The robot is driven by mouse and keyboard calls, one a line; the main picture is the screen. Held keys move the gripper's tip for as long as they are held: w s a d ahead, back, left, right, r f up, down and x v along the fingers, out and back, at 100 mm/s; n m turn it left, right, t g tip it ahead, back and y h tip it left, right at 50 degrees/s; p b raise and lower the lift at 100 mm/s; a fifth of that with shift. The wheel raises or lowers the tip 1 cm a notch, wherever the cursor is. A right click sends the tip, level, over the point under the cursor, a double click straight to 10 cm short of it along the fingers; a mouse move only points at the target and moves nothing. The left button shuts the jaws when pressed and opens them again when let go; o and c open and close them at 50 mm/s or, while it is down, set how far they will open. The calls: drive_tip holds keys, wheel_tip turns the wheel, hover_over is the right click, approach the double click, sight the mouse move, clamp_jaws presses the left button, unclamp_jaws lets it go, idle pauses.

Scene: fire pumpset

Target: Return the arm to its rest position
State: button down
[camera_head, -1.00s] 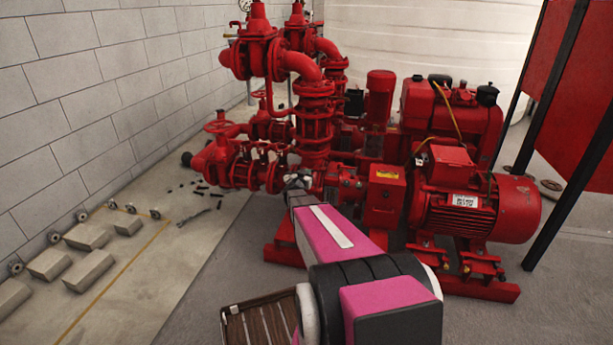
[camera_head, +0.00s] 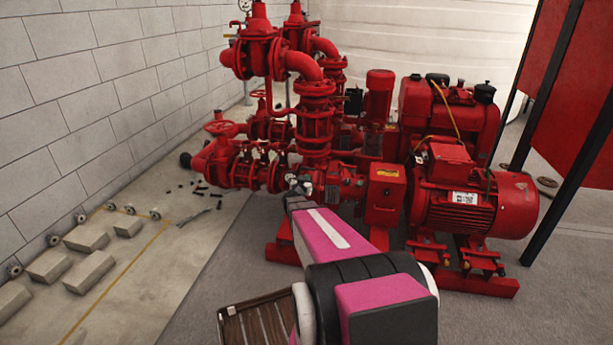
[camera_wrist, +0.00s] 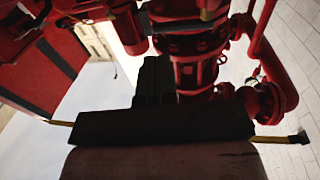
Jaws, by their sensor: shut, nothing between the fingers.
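My arm reaches forward from the bottom of the head view, with pink and black links. My gripper (camera_head: 299,186) is at its far end, small and partly hidden by my own forearm, in front of the red pipework as seen from the head. In the wrist view my gripper (camera_wrist: 155,78) is a dark shape with its fingers together and nothing between them. The red pump set (camera_head: 315,125) lies beyond it, and its flanged pipe (camera_wrist: 195,70) fills the upper middle of the wrist view. I cannot tell the exact gap between gripper and pipes.
A red motor (camera_head: 470,208) stands to the right on the pump frame. A dark post (camera_head: 565,185) with red panels is at far right. Grey blocks (camera_head: 85,238) lie by the brick wall at left. A slatted brown surface (camera_head: 255,325) is at the bottom.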

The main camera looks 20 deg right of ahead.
drive_tip(key=s+d+v, duration=0.1)
drive_tip(key=v, duration=0.7)
drive_tip(key=s+a+n+g+y, duration=0.25)
drive_tip(key=a+n+y, duration=0.55)
drive_tip(key=a+y, duration=0.7)
drive_tip(key=s+a+g+h, duration=0.3)
drive_tip(key=s+g, duration=0.7)
drive_tip(key=s, duration=0.9)
drive_tip(key=shift+s+a+r+g, duration=0.35)
drive_tip(key=shift+a+r, duration=0.1)
drive_tip(key=shift+a, duration=0.3)
